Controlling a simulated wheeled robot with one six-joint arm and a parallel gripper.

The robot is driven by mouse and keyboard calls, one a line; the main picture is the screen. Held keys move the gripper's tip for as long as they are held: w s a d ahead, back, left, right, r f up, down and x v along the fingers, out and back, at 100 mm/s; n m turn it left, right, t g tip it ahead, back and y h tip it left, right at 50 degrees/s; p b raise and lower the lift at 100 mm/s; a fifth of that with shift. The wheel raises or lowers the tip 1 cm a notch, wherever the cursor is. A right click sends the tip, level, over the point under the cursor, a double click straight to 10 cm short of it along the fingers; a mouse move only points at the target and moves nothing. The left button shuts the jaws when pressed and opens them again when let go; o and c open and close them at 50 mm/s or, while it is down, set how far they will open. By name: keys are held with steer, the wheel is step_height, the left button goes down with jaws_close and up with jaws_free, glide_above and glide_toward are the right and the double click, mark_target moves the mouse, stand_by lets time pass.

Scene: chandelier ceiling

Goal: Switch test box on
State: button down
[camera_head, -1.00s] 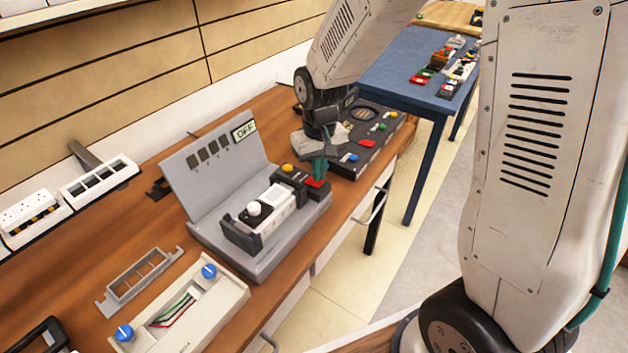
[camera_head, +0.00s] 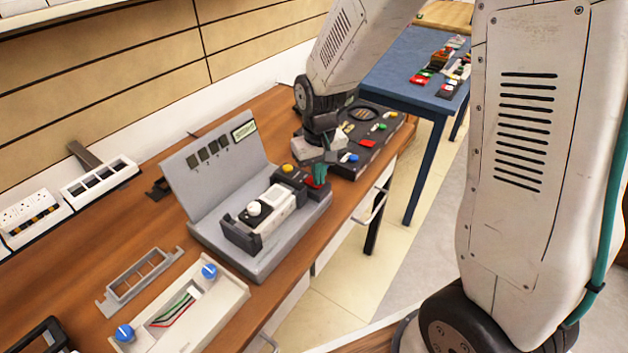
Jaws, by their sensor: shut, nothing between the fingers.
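The test box (camera_head: 245,262) is a grey L-shaped unit on the wooden bench, with an upright panel (camera_head: 208,168) at its back. A small display (camera_head: 245,130) sits at the panel's top right; its text is too small to read. A white and black device with a white knob (camera_head: 254,208) sits in the box. A yellow button (camera_head: 288,169) and a red switch (camera_head: 311,184) are at the box's right end. My gripper (camera_head: 319,176) is shut and empty, its teal fingertips at the red switch. The fingers partly hide the switch, and I cannot tell whether they touch it.
A dark control panel with coloured buttons (camera_head: 378,129) lies just behind my gripper. A beige unit with blue knobs (camera_head: 190,318) and a grey frame (camera_head: 140,275) lie at the front left. White sockets (camera_head: 30,219) line the wall side. A blue table (camera_head: 405,72) stands beyond.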

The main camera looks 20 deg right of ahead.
steer(key=shift+r, duration=3.5)
steer(key=s+d+r, duration=0.1)
steer(key=s+r, duration=0.3)
steer(key=s, duration=0.4)
steer(key=s+d+r+t, duration=0.1)
steer(key=s+r, duration=0.3)
steer(key=s, duration=0.4)
steer(key=s+d+r, duration=0.2)
steer(key=s+r, duration=0.2)
steer(key=s, duration=0.4)
steer(key=shift+s+d+m, duration=0.2)
steer(key=shift+s+m, duration=0.05)
steer(key=shift+m, duration=0.15)
steer(key=c, duration=2.1)
jaws_free()
steer(key=shift+c, duration=0.2)
